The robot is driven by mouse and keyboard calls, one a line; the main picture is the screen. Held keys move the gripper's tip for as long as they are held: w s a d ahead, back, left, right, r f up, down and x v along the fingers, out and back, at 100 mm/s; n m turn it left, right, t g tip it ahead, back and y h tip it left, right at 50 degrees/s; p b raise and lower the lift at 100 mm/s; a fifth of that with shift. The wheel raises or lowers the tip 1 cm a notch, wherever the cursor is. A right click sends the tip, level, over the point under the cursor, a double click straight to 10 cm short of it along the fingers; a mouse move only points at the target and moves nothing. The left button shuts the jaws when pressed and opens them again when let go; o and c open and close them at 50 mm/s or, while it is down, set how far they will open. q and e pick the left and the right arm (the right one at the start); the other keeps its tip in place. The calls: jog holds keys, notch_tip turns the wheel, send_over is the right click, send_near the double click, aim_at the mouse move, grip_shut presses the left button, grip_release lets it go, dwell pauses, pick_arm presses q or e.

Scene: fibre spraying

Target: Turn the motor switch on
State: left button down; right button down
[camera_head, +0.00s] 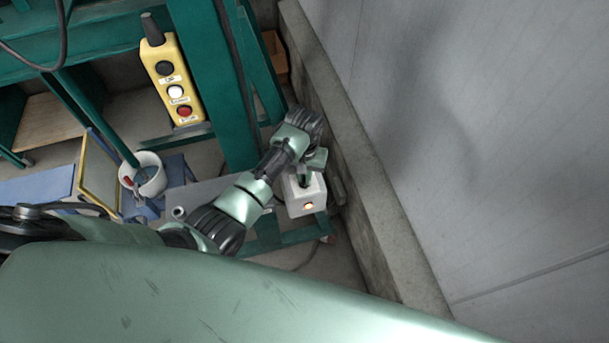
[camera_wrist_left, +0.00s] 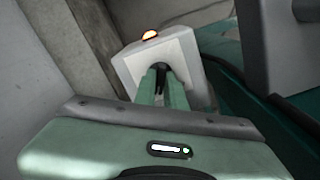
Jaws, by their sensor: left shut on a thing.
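The motor switch box (camera_head: 315,194) is a pale box low beside the concrete wall, right of centre in the head view. A small orange lamp (camera_head: 308,206) glows on it. The box (camera_wrist_left: 187,52) also shows in the left wrist view, with the lamp (camera_wrist_left: 149,35) at its top edge. My left gripper (camera_head: 304,181) reaches down onto the box from above. In the wrist view its green fingers (camera_wrist_left: 162,76) are closed around the dark switch knob (camera_wrist_left: 161,67) on the box face. The fingers hide most of the knob, so its turn position cannot be told. My right gripper is out of view.
A yellow control pendant (camera_head: 172,82) with black, white and red buttons hangs on the green steel frame (camera_head: 205,70). A white bucket (camera_head: 150,181) stands to the left. The concrete ledge (camera_head: 350,145) and grey wall (camera_head: 470,120) bound the right side closely.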

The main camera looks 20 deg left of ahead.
aim_at(304, 178)
pick_arm(q)
jog(key=shift+m, duration=0.6)
jog(key=c, duration=1.5)
grip_release()
notch_tip(304, 178, up, 7)
jog(key=shift+f+b, duration=0.15)
jog(key=shift+b, duration=0.65)
jog(key=shift+r, duration=0.55)
jog(key=shift+f, duration=0.1)
